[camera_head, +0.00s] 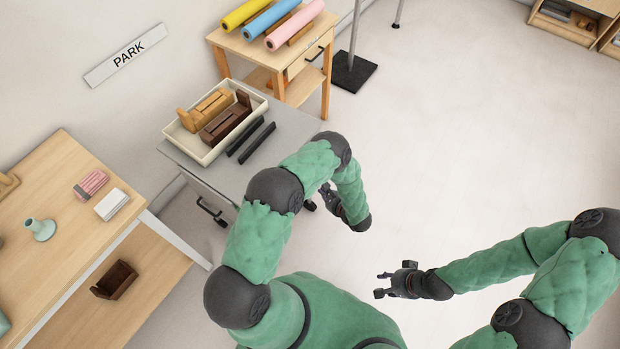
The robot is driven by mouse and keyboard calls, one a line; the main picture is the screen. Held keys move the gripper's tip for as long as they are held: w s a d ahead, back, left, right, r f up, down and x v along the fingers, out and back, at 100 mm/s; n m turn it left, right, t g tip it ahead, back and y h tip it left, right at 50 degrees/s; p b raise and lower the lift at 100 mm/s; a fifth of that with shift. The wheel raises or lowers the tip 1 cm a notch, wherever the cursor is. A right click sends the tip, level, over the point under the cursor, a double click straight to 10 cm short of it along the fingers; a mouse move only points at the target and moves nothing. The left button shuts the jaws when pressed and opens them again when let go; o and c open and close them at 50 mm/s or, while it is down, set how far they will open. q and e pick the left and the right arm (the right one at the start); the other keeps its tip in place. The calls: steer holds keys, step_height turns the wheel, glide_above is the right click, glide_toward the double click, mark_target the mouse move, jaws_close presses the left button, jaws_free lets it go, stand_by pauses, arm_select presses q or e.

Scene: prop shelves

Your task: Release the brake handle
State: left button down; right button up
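A grey table or cart (188,148) stands against the wall under the "PARK" sign (125,55). A black bar-shaped handle (212,211) sticks out below its front edge at the left; it may be the brake handle, but I cannot tell for sure. My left gripper (326,194) is near the cart's right front corner, to the right of and apart from that handle. My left arm hides part of the cart's front, and the fingers are too small to judge. My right gripper (381,284) is open and empty over clear floor.
A cream tray (184,143) with wooden holders and two black bars (257,142) are on the cart. A wooden table (40,270) stands at left, and a small table with coloured rolls (240,45) behind. A black stand base (353,72) is on the floor. The floor at right is free.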

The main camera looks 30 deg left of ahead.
arm_select(q)
steer(key=shift+w+r+t, duration=0.2)
steer(key=shift+w+t, duration=0.1)
steer(key=shift+w, duration=0.1)
steer(key=b+x, duration=0.2)
steer(key=x, duration=0.8)
steer(key=s+r+p, duration=0.1)
steer(key=s+r, duration=0.1)
steer(key=r, duration=0.1)
steer(key=shift+s+r, duration=0.1)
steer(key=shift+s, duration=0.1)
